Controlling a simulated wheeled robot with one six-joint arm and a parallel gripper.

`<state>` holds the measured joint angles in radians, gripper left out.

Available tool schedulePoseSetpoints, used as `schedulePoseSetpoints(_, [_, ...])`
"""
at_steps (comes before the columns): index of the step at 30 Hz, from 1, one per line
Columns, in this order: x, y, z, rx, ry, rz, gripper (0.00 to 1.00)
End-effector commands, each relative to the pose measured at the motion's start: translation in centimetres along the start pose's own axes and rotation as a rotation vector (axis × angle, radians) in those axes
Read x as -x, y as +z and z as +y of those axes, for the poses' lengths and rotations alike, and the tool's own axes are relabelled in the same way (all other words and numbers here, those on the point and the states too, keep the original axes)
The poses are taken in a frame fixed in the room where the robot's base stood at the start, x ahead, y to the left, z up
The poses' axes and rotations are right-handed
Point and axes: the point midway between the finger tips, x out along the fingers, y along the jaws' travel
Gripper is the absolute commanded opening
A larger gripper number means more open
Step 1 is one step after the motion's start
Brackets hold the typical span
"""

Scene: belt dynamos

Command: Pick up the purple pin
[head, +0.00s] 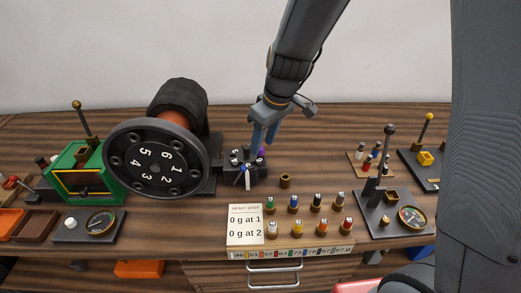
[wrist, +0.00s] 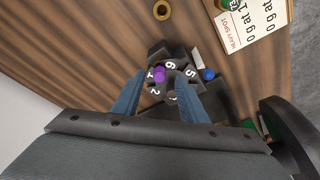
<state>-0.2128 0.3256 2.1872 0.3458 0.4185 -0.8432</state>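The purple pin (head: 261,153) stands in a small black numbered block (head: 231,175) near the middle of the table. In the wrist view the purple pin (wrist: 159,73) shows next to the number 1 on the block (wrist: 157,52). My gripper (head: 263,145) points down over the block's right side. In the wrist view its blue fingers (wrist: 159,76) are apart, with the pin appearing between their tips. I cannot tell whether the tips are down at the pin's height or touch it. The pin's lower part is hidden.
A blue-ended pin with a white shaft (head: 246,178) leans at the block's front. A large black numbered disc (head: 155,158) stands to the left. A brass cup (head: 285,180), a heavy-spot card (head: 245,225) and several coloured pegs (head: 317,203) stand to the right and front.

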Motion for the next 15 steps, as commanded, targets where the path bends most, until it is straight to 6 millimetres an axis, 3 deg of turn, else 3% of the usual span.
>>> schedulePoseSetpoints(6, [-2.0, 0.0, 0.1, -0.002, 0.000, 0.000, 0.39])
schedulePoseSetpoints(15, [-2.3, 0.0, 0.2, -0.003, 0.001, 0.001, 0.39])
